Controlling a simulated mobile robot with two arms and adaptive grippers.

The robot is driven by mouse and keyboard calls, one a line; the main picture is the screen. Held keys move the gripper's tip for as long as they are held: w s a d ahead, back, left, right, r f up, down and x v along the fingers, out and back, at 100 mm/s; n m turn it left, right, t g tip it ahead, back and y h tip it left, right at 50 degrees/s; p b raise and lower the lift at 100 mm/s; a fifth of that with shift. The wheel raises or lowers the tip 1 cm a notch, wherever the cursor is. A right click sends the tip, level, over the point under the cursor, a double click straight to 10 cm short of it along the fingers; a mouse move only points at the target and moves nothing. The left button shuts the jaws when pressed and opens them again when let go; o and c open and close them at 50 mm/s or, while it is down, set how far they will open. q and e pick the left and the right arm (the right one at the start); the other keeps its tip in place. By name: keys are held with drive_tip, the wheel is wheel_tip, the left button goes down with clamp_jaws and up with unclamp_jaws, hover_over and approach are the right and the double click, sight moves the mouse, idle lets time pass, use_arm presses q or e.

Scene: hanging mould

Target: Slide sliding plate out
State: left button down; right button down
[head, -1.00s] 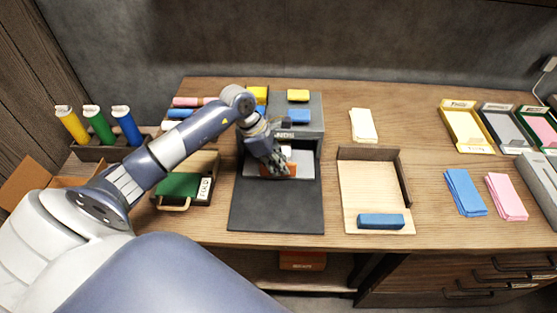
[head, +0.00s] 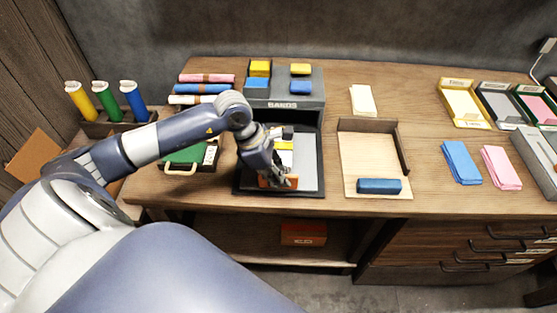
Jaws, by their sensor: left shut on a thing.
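The sliding plate (head: 309,174) is a light grey flat plate in the head view. It lies out in front of the dark grey machine marked "SANDS" (head: 296,104), on the machine's black base (head: 322,192). An orange handle piece (head: 290,181) is at its front edge. My left gripper (head: 279,179) is shut on the orange handle. A yellow and white block (head: 283,150) sits on the plate behind the gripper, partly hidden by it. My right gripper is not in view.
Yellow and blue blocks (head: 301,87) lie on top of the machine. A wooden tray with a dark rim (head: 372,123) stands to the right, holding a blue block (head: 380,186). A green case (head: 186,155) is at the left under my arm. Blue and pink cloths (head: 461,161) lie further right.

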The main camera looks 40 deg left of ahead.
use_arm(q)
drive_tip(key=shift+s+d+f, duration=0.1)
drive_tip(key=shift+s+d, duration=0.05)
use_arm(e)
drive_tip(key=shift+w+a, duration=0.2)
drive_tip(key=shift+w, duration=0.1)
use_arm(q)
drive_tip(key=c, duration=1.7)
unclamp_jaws()
drive_tip(key=shift+o, duration=0.2)
drive_tip(key=shift+r, duration=0.2)
drive_tip(key=v, duration=1.2)
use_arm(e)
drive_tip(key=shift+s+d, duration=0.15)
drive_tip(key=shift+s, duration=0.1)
use_arm(q)
drive_tip(key=shift+s+f, duration=0.1)
drive_tip(key=shift+f, duration=0.05)
